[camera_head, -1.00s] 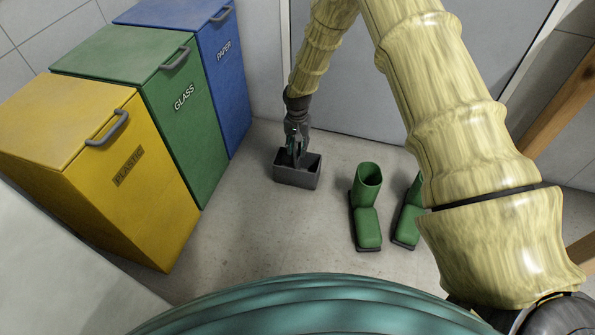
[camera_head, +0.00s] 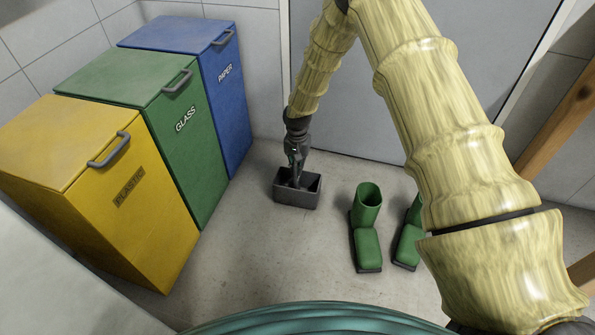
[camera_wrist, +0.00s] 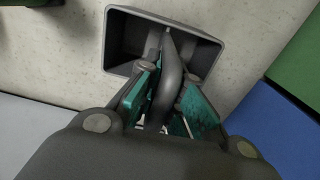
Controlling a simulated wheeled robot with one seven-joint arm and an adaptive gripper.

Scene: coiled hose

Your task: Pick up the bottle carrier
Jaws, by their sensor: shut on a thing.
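The bottle carrier (camera_head: 298,198) is a dark grey open box with a raised middle handle. In the head view it is on or just above the floor, between the bins and the boots; I cannot tell if it touches the floor. My gripper (camera_head: 297,176) is above it, pointing down, shut on the handle. In the wrist view the carrier (camera_wrist: 122,58) appears at the top, with its curved handle (camera_wrist: 172,70) running between the teal pads of my gripper (camera_wrist: 168,100). The carrier's compartments look empty, though the gripper hides part of the inside.
Yellow (camera_head: 130,205), green (camera_head: 170,130) and blue (camera_head: 215,80) bins stand along the left. Green boots (camera_head: 367,232) stand on the floor to the right, the second (camera_head: 409,242) partly behind my arm. A grey door (camera_head: 400,110) is behind. Floor in front of the carrier is clear.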

